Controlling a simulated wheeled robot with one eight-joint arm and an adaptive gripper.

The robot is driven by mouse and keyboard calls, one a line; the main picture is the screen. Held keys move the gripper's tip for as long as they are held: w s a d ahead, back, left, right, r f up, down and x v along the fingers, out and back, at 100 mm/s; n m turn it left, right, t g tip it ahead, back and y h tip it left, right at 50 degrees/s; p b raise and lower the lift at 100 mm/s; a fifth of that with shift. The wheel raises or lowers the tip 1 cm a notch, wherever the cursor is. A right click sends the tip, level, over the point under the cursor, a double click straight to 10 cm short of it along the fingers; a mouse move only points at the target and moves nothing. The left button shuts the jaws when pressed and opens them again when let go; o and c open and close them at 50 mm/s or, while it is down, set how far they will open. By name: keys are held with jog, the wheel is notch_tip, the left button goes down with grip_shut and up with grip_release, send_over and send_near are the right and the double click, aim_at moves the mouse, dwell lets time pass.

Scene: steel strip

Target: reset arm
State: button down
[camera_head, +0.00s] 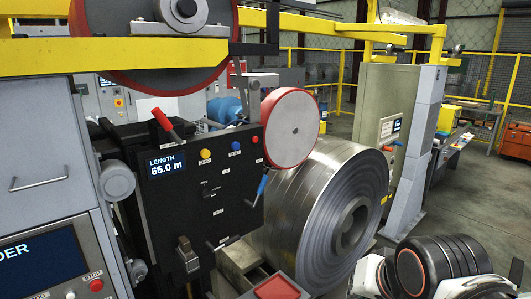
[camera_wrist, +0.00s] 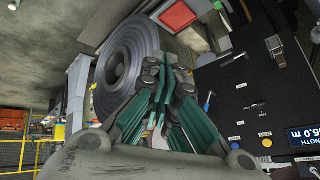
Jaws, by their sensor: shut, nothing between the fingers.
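My gripper (camera_wrist: 168,78) shows in the wrist view, with its green-sided fingers together and nothing between them. Its fingertips overlap the view of the steel coil (camera_wrist: 121,62) and the black control panel. In the head view, part of my arm (camera_head: 440,265), with black and white joints, is at the lower right. My gripper cannot be made out there.
The black control panel (camera_head: 215,215) has a LENGTH display reading 65.0 m, coloured buttons and levers. The steel coil (camera_head: 318,200) stands right of it, below a red-rimmed wheel (camera_head: 291,128). A grey post (camera_head: 415,150) stands behind my arm. Open floor lies beyond.

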jog(key=s+d+f+n+b, duration=0.1)
jog(key=s+f+b, duration=0.1)
jog(key=f+b, duration=0.4)
jog(key=s+d+f+n+b, duration=0.1)
jog(key=s+f+n+b, duration=0.1)
jog(key=f+b, duration=0.4)
notch_tip(320, 180, down, 6)
jog(key=shift+d+r+n+h, duration=0.2)
jog(key=shift+d+n+h, duration=0.1)
jog(key=shift+w, duration=0.1)
dwell(1.3)
